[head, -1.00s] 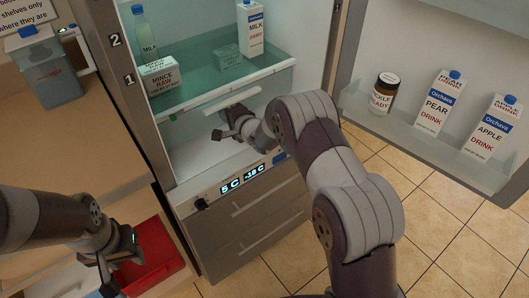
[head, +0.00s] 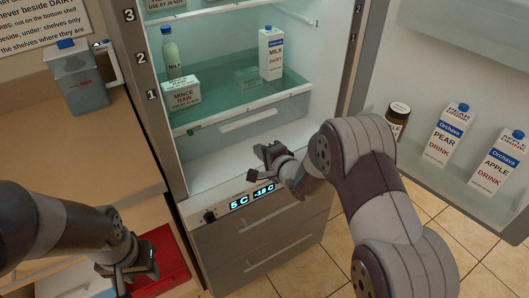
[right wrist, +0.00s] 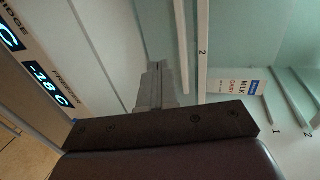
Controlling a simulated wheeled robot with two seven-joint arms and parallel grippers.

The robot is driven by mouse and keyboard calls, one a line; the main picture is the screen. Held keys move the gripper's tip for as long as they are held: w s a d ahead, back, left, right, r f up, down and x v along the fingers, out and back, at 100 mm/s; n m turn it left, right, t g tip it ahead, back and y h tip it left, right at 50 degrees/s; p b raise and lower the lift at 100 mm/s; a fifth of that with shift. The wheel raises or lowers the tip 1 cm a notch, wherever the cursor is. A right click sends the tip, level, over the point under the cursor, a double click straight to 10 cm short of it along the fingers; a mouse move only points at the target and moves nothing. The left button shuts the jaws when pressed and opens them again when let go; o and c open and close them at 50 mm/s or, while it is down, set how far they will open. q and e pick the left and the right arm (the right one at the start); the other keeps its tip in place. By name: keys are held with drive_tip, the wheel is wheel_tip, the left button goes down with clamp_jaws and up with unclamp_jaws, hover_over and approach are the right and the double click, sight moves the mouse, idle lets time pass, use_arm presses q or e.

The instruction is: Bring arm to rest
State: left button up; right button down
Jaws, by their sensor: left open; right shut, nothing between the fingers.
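My right gripper (head: 268,152) is shut and empty, just in front of the fridge's lower opening, above the temperature display (head: 252,197). In the right wrist view its closed fingers (right wrist: 156,86) point into the fridge with nothing between them. My left gripper (head: 138,268) is open and empty at the lower left, over or beside a red container (head: 165,262); the exact gap cannot be told.
The fridge door stands open at right, holding a jar (head: 397,121), a pear drink (head: 446,134) and an apple drink (head: 497,163). A shelf holds a bottle (head: 172,55), mince pack (head: 181,95) and milk carton (head: 271,53).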

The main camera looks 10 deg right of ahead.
drive_tip(key=shift+s+d+f+n, duration=0.2)
drive_tip(key=shift+s+d+n, duration=0.1)
drive_tip(key=shift+s+n, duration=0.3)
drive_tip(key=s+d+f+n+g+h+p, duration=0.1)
drive_tip(key=s+d+f+n+g+h, duration=0.3)
drive_tip(key=s+f+n+g, duration=0.25)
drive_tip(key=s+d+r+n+g+p, duration=0.2)
drive_tip(key=s+r+n+p, duration=0.1)
drive_tip(key=s, duration=0.5)
drive_tip(key=s+r+n+g+h+p, duration=0.1)
drive_tip(key=s+r+n+g+p, duration=0.2)
drive_tip(key=s+r, duration=1)
drive_tip(key=shift+s+a+r+g+p, duration=0.15)
drive_tip(key=shift+s+r+g+p, duration=0.3)
drive_tip(key=shift+r+p, duration=0.95)
